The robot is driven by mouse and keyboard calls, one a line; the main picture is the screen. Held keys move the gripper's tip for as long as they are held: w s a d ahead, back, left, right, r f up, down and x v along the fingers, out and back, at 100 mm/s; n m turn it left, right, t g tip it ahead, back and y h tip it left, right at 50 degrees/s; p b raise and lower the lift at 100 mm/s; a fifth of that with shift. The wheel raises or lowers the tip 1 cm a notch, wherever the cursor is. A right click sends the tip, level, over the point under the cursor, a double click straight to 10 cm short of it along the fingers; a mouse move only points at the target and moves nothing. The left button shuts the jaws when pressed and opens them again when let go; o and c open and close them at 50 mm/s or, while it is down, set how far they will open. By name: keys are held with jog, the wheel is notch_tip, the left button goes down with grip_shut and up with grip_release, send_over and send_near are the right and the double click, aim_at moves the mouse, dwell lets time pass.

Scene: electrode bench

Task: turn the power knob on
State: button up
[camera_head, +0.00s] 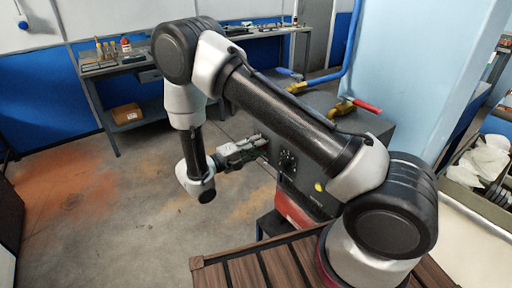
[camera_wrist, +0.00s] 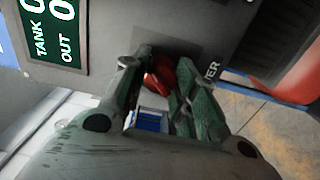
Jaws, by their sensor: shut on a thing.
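The power knob (camera_wrist: 161,76) is red and sits on the grey panel in the wrist view, beside a label of which only "ER" is readable. My gripper (camera_wrist: 166,80) is shut on it, with one green-grey finger on each side. The fingers cover part of the knob, so its angle is hard to read. In the head view my gripper (camera_head: 262,146) reaches the left face of the dark machine (camera_head: 312,165); the red knob is hidden there.
A green display (camera_wrist: 58,28) reads "TANK" and "OUT". The machine carries a black dial (camera_head: 287,161) and a yellow button (camera_head: 319,187). Open floor lies left.

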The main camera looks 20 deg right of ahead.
jog(key=o, duration=1)
jog(key=shift+o, duration=0.2)
jog(key=v, duration=1.2)
